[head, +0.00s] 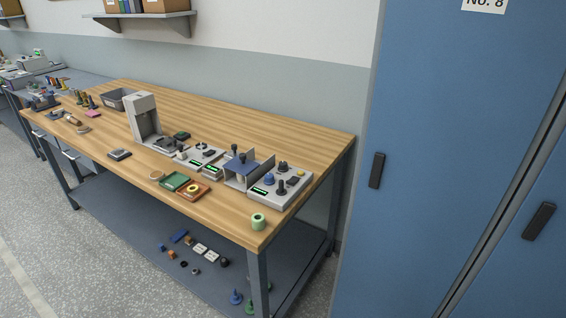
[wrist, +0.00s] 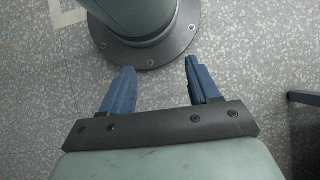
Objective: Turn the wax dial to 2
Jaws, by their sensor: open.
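In the head view a grey control panel (head: 294,193) sits at the right end of the wooden bench. It carries a blue knob (head: 269,179), dark knobs (head: 282,187) and a small green display. I cannot tell which knob is the wax dial, and no scale marks are readable. Further dark knobs sit on a second grey unit (head: 198,156) to the left. My gripper (wrist: 156,88) shows in the wrist view, with two blue fingers apart and nothing between them. It is over the speckled floor, away from the bench, and is not seen in the head view.
The wooden bench (head: 230,125) holds a pale green bobbin (head: 258,221) near its front right corner. A green tray (head: 174,181) and an orange-brown tray (head: 192,191) lie at the front edge. A tall grey machine (head: 143,116) stands left. Blue cabinets (head: 440,160) are at right.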

